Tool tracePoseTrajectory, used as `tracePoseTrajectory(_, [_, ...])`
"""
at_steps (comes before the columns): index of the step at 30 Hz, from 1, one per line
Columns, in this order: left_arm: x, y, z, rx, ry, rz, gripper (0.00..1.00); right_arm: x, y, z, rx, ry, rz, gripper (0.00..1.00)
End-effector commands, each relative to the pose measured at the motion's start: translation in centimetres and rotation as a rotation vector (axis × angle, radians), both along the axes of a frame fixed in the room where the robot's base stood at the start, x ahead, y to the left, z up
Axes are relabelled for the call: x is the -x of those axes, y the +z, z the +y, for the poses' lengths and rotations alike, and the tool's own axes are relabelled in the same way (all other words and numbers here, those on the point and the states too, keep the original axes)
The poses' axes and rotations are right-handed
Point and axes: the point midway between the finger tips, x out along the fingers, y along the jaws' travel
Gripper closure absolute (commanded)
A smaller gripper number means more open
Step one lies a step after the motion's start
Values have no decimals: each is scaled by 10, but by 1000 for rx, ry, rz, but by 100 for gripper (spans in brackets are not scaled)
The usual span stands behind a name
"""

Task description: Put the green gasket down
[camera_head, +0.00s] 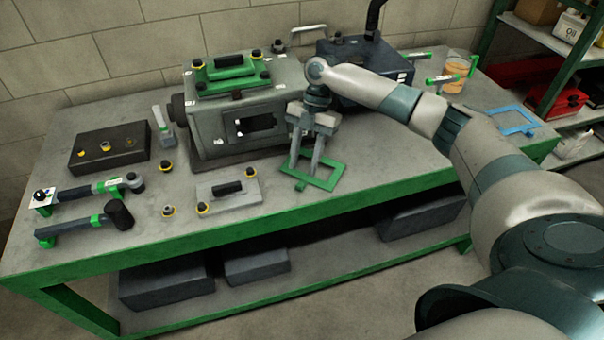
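The green gasket (337,177) is a flat rectangular frame with a small tab at its front left. It appears to lie flat on the grey bench top near the front edge, right of the engine block. My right gripper (305,170) points down over the gasket's left part. Its two fingers are spread apart, with the tips at the gasket's level. I cannot tell whether they touch it. My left gripper is not in view.
The grey engine block (205,125) with a green-topped cover (232,76) stands left of my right gripper. A grey plate (228,194) with a black handle lies in front of it. A dark blue box (345,58) stands behind. A blue frame (512,120) lies at the right. The bench right of the gasket is clear.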

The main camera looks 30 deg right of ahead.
Motion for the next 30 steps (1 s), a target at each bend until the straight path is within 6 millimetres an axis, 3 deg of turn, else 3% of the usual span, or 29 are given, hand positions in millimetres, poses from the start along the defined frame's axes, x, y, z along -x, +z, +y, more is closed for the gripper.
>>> tracePoseTrajectory(6, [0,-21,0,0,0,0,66,-9,35,-13,-1,0,-5,63])
tracePoseTrajectory(15, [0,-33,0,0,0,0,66,-17,72,-26,-1,1,-2,63])
tracePoseTrajectory(30, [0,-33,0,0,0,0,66,-17,79,-28,-2,1,-1,63])
